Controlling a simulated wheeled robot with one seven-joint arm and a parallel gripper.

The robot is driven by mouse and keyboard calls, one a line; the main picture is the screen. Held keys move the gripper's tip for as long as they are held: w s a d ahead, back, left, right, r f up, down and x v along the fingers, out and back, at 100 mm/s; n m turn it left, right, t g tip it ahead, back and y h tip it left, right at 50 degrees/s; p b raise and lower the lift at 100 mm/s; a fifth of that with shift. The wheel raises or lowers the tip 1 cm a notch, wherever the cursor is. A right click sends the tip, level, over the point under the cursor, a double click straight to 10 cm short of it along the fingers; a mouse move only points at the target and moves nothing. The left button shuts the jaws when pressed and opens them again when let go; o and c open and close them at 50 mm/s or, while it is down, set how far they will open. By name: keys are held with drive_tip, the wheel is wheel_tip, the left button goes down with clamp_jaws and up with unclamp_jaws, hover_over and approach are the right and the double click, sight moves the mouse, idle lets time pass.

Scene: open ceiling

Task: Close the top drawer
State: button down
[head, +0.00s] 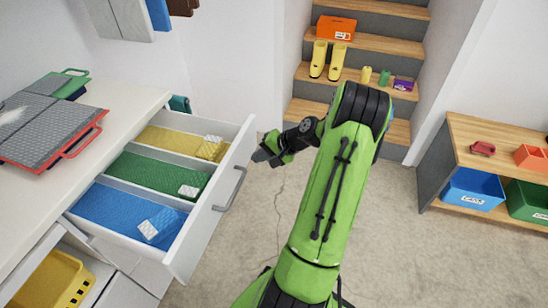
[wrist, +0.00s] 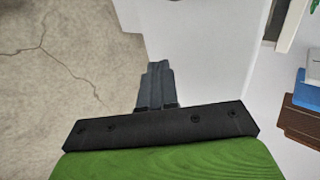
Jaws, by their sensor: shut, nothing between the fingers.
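The top drawer (head: 207,225) is white and stands pulled out from the white cabinet in the head view. It has yellow, green and blue compartments, each holding a small pale packet. Its grey bar handle (head: 231,189) is on the front panel, facing right. My gripper (head: 262,153) is shut and empty, just right of the far end of the drawer front. I cannot tell whether it touches the panel. In the wrist view my gripper (wrist: 155,70) has its fingers together, beside a white surface on the right.
The white counter (head: 110,99) above the drawer carries grey trays with red and green handles (head: 55,125). A yellow basket (head: 55,280) sits in an opening below. Wooden stairs (head: 365,45) hold boots and a box. A shelf (head: 490,135) with bins stands right. The floor between is clear.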

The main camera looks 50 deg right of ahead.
drive_tip(key=shift+w+a, duration=0.35)
drive_tip(key=shift+w, duration=0.55)
drive_tip(key=shift+r, duration=0.1)
